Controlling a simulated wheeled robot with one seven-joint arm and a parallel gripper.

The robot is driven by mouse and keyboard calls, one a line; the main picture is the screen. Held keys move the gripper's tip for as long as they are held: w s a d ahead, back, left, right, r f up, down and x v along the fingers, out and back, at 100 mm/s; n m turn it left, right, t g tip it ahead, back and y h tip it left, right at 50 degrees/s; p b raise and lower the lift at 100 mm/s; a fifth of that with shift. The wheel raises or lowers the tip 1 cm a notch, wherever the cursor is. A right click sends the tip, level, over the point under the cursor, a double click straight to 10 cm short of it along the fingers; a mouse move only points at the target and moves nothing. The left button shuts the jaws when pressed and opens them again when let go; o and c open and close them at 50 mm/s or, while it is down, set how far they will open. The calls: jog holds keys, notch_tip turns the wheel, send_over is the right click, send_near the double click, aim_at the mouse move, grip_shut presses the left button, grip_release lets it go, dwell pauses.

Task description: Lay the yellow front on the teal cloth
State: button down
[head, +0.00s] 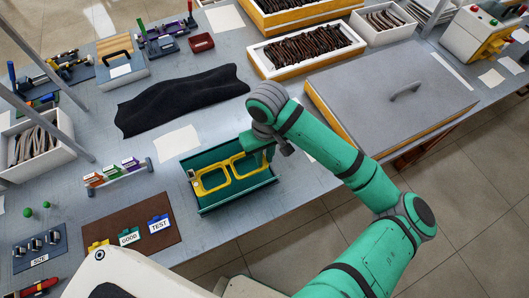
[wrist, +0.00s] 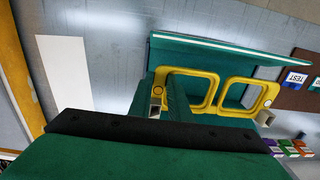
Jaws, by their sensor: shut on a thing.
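The yellow front (head: 229,173) is a two-lens eyeglass frame. In the head view it is over a teal, shallow tray-like piece with raised long edges, which I take as the teal cloth (head: 240,202). My gripper (head: 262,150) is shut on the front at its right end. In the wrist view the yellow front (wrist: 215,91) extends right from my gripper (wrist: 172,98), with the teal edge (wrist: 225,52) behind it. The fingers hide part of the nearer rim. I cannot tell whether the front touches the teal surface.
A brown mat (head: 152,241) with GOOD and TEST tags lies at the lower left. A rack of coloured blocks (head: 119,174), a black cloth (head: 180,98) and a white sheet (head: 177,142) are near. A large grey lidded box (head: 385,95) stands right, beyond my arm.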

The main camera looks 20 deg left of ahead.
aim_at(264, 161)
jog(key=shift+f, duration=1.95)
jog(key=shift+f, duration=0.1)
jog(key=shift+s+a, duration=0.1)
jog(key=shift+s, duration=0.05)
jog(key=shift+w, duration=0.25)
jog(key=shift+s, duration=0.15)
dwell(0.5)
jog(key=shift+f, duration=0.3)
dwell(0.4)
jog(key=shift+f, duration=0.8)
dwell(0.3)
